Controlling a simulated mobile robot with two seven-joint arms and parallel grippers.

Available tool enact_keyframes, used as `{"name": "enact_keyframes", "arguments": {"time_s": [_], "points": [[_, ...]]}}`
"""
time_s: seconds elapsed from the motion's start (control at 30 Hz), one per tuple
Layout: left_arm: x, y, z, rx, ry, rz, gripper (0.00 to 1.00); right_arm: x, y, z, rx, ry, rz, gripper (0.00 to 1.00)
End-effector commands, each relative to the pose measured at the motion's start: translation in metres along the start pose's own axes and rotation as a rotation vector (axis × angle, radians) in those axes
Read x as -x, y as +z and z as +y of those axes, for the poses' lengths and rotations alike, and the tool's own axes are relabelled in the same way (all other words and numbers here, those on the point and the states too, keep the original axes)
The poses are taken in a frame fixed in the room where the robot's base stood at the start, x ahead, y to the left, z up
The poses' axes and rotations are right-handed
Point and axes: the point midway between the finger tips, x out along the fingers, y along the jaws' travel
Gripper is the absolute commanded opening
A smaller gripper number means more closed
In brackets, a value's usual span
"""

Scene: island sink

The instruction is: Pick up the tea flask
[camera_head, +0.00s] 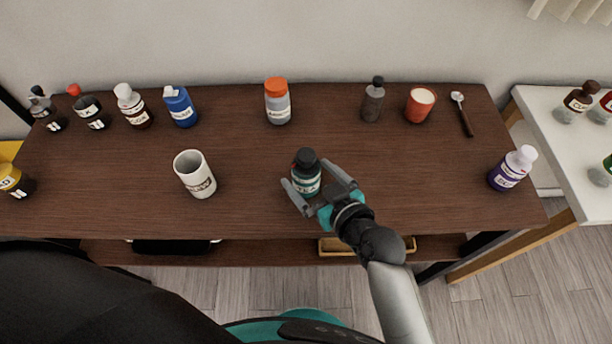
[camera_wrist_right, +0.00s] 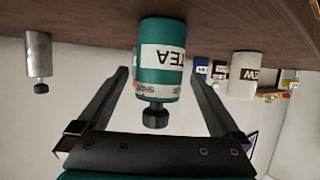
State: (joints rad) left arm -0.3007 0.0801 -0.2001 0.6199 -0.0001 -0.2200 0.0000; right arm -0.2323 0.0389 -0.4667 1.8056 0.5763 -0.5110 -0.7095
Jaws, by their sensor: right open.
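The tea flask (camera_head: 306,178) is a teal bottle with a dark cap and a white label, standing upright on the brown table (camera_head: 240,215). My right gripper (camera_head: 313,185) is open with one finger on each side of the flask. In the right wrist view, the flask (camera_wrist_right: 161,62) appears upside down between the spread fingers (camera_wrist_right: 158,90), with its label reading TEA. Gaps show between the flask and both fingers there. My left gripper is not in view.
A white mug (camera_head: 195,175) stands left of the flask. An orange-capped jar (camera_head: 278,103), a grey bottle (camera_head: 372,102), a red cup (camera_head: 419,107) and a spoon (camera_head: 463,116) are along the back. A purple bottle (camera_head: 509,170) stands at the right. Several bottles stand at the left.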

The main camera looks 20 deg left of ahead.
Motion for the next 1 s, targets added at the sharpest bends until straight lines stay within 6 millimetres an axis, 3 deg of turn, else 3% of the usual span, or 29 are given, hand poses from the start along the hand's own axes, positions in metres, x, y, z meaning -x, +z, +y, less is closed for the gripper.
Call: {"name": "enact_keyframes", "arguments": {"time_s": [0.23, 0.53, 0.87, 1.0], "points": [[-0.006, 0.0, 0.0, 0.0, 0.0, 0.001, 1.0, -0.016, 0.004, 0.0, -0.001, 0.0, 0.0, 1.0], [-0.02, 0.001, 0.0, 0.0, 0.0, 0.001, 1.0, -0.053, 0.012, 0.002, -0.001, 0.001, 0.0, 1.0], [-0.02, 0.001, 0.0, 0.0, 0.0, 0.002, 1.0, -0.058, 0.011, 0.002, 0.0, 0.001, -0.001, 1.0], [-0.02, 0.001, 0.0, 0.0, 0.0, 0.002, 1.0, -0.058, 0.011, 0.002, 0.0, 0.001, -0.001, 0.85]]}}
